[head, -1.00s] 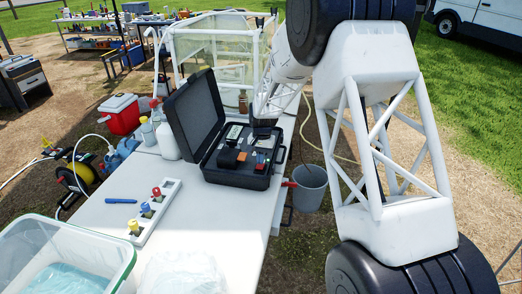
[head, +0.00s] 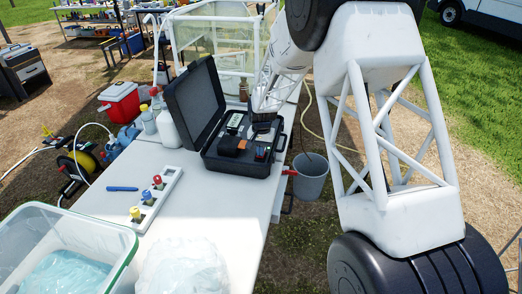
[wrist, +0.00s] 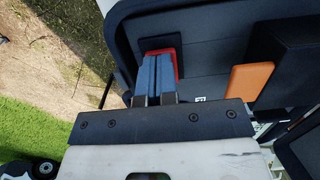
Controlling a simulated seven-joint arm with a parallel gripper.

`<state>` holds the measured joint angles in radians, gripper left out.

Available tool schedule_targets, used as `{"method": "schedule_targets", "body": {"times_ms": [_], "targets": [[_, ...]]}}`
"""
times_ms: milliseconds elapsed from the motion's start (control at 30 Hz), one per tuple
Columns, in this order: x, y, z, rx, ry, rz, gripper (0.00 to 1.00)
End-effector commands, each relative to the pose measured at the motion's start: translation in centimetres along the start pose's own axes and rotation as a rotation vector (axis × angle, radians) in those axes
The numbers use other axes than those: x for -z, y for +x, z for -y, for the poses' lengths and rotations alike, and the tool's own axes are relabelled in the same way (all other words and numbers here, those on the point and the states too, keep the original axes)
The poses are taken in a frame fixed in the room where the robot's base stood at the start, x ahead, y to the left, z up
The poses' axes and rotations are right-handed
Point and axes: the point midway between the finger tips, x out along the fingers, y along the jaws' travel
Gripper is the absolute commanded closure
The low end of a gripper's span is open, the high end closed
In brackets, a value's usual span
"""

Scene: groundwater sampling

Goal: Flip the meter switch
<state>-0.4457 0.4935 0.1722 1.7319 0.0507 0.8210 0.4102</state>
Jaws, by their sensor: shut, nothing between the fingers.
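The open black meter case (head: 243,166) stands on the white table, its lid up at the left. Inside are dark blocks, one with an orange part (head: 241,145), and a small red part (head: 262,154). My gripper (wrist: 154,58) is shut, its two blue fingers side by side and empty. In the wrist view the fingertips overlap the red part (wrist: 178,62), which shows as a red edge around them; I cannot tell whether they touch it. The orange part (wrist: 250,78) is to their right. The switch's position cannot be made out.
A white holder (head: 158,192) with red, blue and yellow caps and a blue pen (head: 122,189) lie on the table. A clear bin (head: 118,238) is at front left. A white bottle (head: 168,128) stands beside the lid. A grey bucket (head: 310,180) hangs at the right edge.

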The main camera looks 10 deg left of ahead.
Motion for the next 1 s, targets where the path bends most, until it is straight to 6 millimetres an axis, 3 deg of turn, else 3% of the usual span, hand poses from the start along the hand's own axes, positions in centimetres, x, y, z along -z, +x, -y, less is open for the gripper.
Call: {"method": "schedule_targets", "body": {"times_ms": [467,1000], "targets": [[-0.8,1.8,-0.3,-0.007,0.0,-0.195,1.0],[0.0,1.8,-0.5,-0.007,0.003,-0.189,1.0]]}}
